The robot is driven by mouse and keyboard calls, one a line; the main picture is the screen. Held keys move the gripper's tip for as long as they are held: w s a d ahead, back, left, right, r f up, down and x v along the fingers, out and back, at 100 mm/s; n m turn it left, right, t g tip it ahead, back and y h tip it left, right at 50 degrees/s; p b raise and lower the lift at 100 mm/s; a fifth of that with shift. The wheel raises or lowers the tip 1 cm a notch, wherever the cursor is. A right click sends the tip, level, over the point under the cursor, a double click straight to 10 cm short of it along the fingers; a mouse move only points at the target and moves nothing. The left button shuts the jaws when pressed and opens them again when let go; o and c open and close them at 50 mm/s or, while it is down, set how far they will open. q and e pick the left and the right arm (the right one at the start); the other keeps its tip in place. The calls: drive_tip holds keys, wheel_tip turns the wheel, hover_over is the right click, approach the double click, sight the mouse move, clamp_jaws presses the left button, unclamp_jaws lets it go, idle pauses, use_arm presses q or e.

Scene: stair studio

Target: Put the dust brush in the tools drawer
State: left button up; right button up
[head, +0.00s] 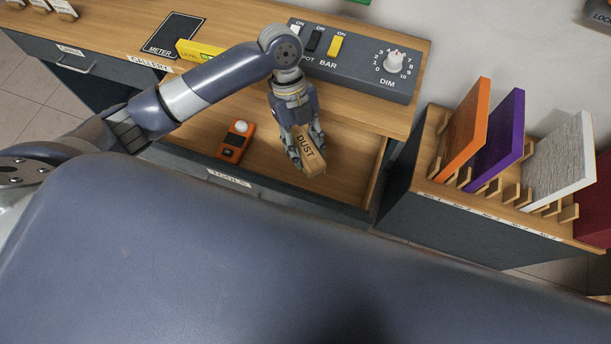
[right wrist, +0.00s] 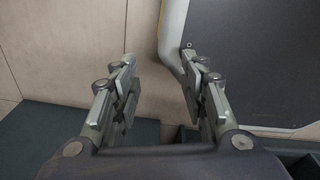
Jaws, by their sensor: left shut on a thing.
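The dust brush (head: 309,153) is a wooden block marked DUST. My left gripper (head: 305,146) is shut on it and points down over the open tools drawer (head: 345,183). The brush is inside the drawer's outline, towards its right side; I cannot tell whether it touches the drawer floor.
An orange meter (head: 235,141) lies in the drawer, left of the brush. On the bench top are a yellow level (head: 198,50), a METER mat (head: 173,35) and a switch box (head: 352,62) with a dial. A rack (head: 428,160) of coloured panels stands right of the drawer.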

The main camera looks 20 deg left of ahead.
sight(296, 130)
use_arm(q)
drive_tip(key=shift+f, duration=0.35)
drive_tip(key=shift+m, duration=0.3)
wheel_tip(296, 130, down, 9)
drive_tip(key=shift+f, duration=0.2)
drive_tip(key=o, duration=1)
drive_tip(key=shift+f, duration=0.1)
drive_tip(key=v, duration=1.2)
drive_tip(key=shift+d, duration=0.2)
